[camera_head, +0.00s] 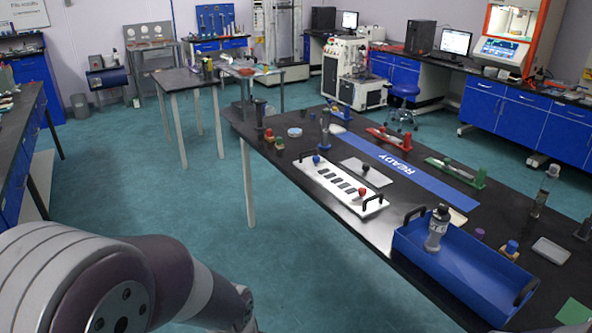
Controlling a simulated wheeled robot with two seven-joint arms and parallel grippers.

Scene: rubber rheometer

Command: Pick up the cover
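On the dark table, a flat light-grey plate with a small dark knob (376,177) lies just behind a white tray; it looks like the cover, though I cannot be sure. The white tray (322,180) holds a row of several dark rectangular pieces and has black end handles, a blue knob and a red knob. The plate lies apart from any gripper. My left arm shows at the lower left, but its gripper is not visible. My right gripper is out of view.
A blue open box (470,270) with black handles holds a grey bottle (437,228) at the table's right front. A blue strip marked READY (400,165) and red (388,139) and green (456,174) fixtures lie behind the plate. Open floor (220,235) lies left of the table.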

